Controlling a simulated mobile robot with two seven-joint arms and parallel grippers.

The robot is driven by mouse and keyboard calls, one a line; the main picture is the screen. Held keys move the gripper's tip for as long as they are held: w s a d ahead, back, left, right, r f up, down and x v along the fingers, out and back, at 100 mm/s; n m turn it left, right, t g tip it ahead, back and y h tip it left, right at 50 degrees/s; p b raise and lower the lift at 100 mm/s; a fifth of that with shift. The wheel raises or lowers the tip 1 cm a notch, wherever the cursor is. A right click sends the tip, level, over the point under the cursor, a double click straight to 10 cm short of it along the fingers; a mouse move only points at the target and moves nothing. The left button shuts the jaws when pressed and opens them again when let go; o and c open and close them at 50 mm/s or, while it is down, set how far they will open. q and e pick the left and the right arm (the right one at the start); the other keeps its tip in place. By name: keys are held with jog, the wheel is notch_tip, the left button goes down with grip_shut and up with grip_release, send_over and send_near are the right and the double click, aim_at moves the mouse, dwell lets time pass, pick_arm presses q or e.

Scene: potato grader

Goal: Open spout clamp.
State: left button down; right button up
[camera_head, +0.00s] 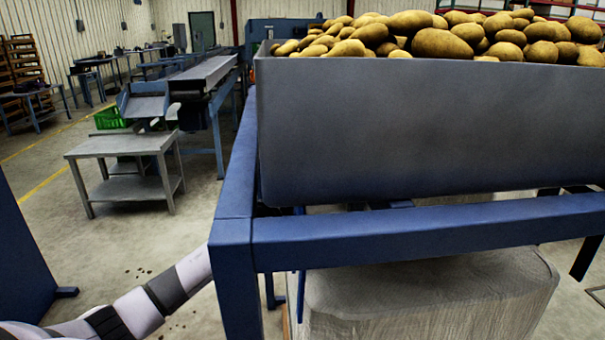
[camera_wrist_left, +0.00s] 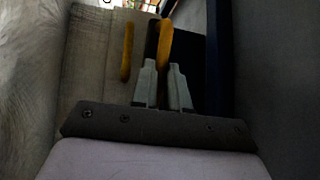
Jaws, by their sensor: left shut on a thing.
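In the left wrist view two yellow-orange bars show, which look like handles of the spout clamp. My left gripper (camera_wrist_left: 162,68) is shut on the right one, the clamp handle (camera_wrist_left: 165,42), which stands up between its fingertips. The second yellow bar (camera_wrist_left: 127,52) is just left of the fingers, apart from them. A dark part lies behind the held handle. The rest of the clamp is too dark to make out. In the head view my left arm reaches in behind the blue frame post, and its gripper is hidden. My right gripper is not in view.
A grey hopper (camera_head: 420,130) full of potatoes (camera_head: 440,42) sits on a blue frame (camera_head: 400,233). A large pale bag (camera_head: 430,295) stands beneath. A beige, cloth-like surface (camera_wrist_left: 90,60) is close to the left gripper. A grey table (camera_head: 120,145) and conveyor stand farther left.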

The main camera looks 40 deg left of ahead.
pick_arm(q)
jog(key=c, duration=1.1)
grip_release()
jog(key=shift+s, duration=0.15)
jog(key=shift+s+f, duration=0.2)
jog(key=shift+s, duration=0.95)
jog(key=shift+s+f, duration=0.2)
jog(key=shift+s, duration=0.95)
jog(key=shift+s+f, duration=0.2)
jog(key=shift+s, duration=0.95)
